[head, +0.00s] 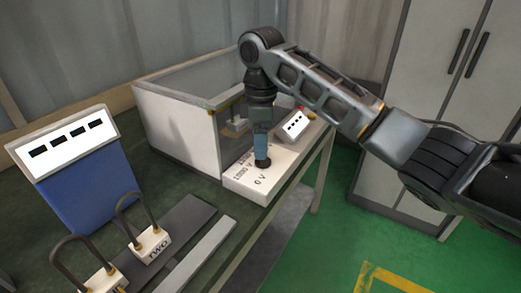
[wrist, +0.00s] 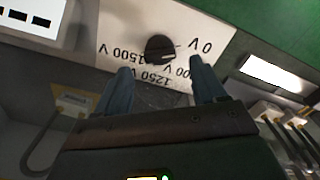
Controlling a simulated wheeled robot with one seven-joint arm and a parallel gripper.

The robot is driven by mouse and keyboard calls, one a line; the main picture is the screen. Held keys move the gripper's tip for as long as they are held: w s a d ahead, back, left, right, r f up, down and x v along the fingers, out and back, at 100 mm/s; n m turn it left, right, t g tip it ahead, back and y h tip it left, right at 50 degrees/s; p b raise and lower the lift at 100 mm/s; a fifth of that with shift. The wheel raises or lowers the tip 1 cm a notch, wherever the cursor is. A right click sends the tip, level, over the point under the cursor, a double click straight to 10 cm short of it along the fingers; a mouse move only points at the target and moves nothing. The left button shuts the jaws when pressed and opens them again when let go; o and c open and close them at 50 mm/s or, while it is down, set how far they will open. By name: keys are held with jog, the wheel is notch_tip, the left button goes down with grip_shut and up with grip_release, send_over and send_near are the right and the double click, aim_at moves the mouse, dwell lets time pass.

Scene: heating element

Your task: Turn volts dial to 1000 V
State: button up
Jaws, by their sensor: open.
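The volts dial is a black round knob (wrist: 160,49) on a white panel (wrist: 122,18), with 0 V, 1250 V and 1500 V printed around it. Another label ending in "00 V" is partly hidden by a finger. A light mark on the knob appears to face the 0 V side. In the head view the knob (head: 263,163) sits on the white panel (head: 236,183) at the table's edge. My gripper (wrist: 162,80) is open, its two blue-grey fingers apart and pointing toward the knob. In the head view my gripper (head: 262,148) is directly above the knob; contact cannot be told.
A clear-walled box (head: 180,130) stands behind the panel. A small white display (head: 296,125) is beside my gripper. A blue unit with a white display (head: 88,180) and white blocks with looped handles (head: 152,243) stand to the left on the table. Green floor lies right.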

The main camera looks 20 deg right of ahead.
jog(key=shift+f, duration=1.65)
jog(key=c, duration=1.1)
